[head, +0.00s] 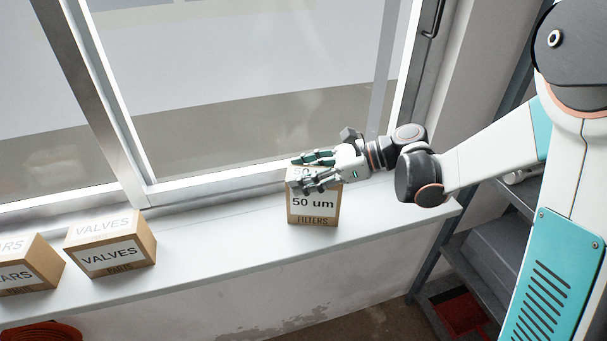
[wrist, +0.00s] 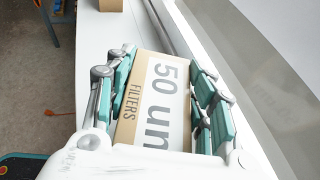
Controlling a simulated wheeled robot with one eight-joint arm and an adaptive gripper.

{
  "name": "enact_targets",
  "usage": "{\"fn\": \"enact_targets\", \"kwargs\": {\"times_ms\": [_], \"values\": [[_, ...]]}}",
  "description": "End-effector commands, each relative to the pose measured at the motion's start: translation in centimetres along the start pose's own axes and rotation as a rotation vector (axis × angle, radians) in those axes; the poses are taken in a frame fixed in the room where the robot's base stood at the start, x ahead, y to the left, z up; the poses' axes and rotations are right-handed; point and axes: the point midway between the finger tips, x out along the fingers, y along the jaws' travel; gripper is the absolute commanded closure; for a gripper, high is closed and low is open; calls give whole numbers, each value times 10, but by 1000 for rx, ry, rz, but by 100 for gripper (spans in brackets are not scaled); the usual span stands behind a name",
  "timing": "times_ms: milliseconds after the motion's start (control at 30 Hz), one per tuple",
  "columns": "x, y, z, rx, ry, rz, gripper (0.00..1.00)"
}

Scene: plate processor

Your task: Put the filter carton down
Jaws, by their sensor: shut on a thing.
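The filter carton (head: 313,207) is a brown box with a white label reading "50 um" and "FILTERS". In the head view it is upright at the right part of the white window sill (head: 215,262), and its base appears to be at the sill surface; I cannot tell whether it touches. My gripper (head: 313,171) reaches in from the right and is shut on the upper part of the carton. In the wrist view the carton (wrist: 155,98) lies between the teal finger pads of my gripper (wrist: 163,95), one side against each pad. The carton's near end is hidden by the gripper body.
A "VALVES" carton (head: 112,246) and another carton (head: 27,267) stand on the sill at the left. The sill between them and the filter carton is clear. The window frame (head: 230,178) runs behind. A grey shelf rack (head: 487,240) stands at the right.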

Motion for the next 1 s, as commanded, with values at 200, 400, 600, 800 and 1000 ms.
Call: {"fn": "enact_targets", "kwargs": {"times_ms": [200, 400, 600, 800, 1000], "values": [[0, 0, 0, 0, 0, 0, 30], [0, 0, 0, 0, 0, 0, 30], [-10, -1, 2, 1, 0, -2, 30], [-49, -1, 3, 2, 0, -4, 30], [-89, -1, 3, 1, 0, -4, 30]]}}
